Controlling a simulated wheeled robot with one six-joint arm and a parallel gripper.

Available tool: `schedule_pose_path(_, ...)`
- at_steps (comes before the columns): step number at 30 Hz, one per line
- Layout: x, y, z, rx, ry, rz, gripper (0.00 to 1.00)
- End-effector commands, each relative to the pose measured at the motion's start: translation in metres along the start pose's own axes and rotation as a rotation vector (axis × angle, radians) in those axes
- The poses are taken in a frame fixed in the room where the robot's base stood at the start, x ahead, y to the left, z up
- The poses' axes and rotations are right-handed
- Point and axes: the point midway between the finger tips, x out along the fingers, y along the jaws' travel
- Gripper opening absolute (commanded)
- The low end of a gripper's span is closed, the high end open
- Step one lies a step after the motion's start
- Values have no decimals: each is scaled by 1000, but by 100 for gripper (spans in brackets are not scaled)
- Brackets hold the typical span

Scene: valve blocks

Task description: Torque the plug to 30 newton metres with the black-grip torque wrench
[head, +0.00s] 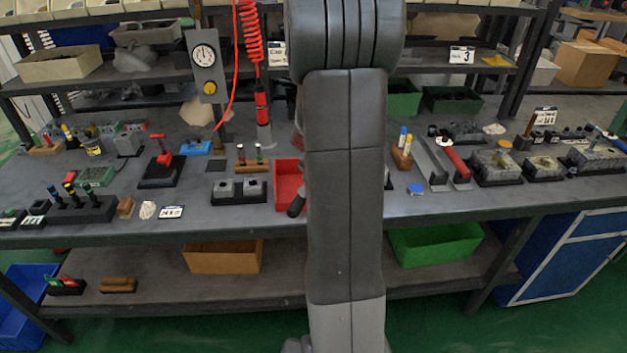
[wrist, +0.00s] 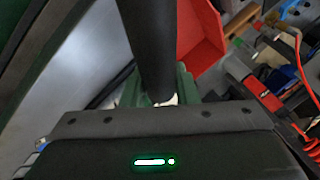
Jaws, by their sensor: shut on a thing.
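In the wrist view, my gripper (wrist: 157,88) is shut on a thick black cylindrical grip (wrist: 147,45), which looks like the handle of the black-grip torque wrench. The grip runs up out of the picture, so its far end is hidden there. In the head view, my arm hides the gripper; a dark rounded handle end (head: 297,204) shows at the arm's left edge, by the red tray. Grey valve blocks (head: 497,166) stand on black bases at the right of the bench. I cannot make out which part is the plug.
The red tray (head: 287,170) lies left of my arm and also shows in the wrist view (wrist: 207,35). A red-handled tool (head: 457,163) lies on the right. A gauge (head: 206,56) and a red coiled hose (head: 250,30) are at the back. The front bench strip is mostly clear.

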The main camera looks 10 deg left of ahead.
Motion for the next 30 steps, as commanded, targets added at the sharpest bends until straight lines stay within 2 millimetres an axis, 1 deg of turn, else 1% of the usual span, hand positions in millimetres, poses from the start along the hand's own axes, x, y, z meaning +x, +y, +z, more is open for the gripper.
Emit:
schedule_pose_path(5, -4, -3, -2, -1, 2, -2, 0)
schedule_pose_path(8, -10, -6, -5, -1, 3, -2, 0)
schedule_pose_path(22, -54, -30, -23, -1, 2, -2, 0)
schedule_pose_path(25, -57, -32, -24, -1, 2, -2, 0)
schedule_pose_path(30, -56, -31, -24, 0, 2, -1, 0)
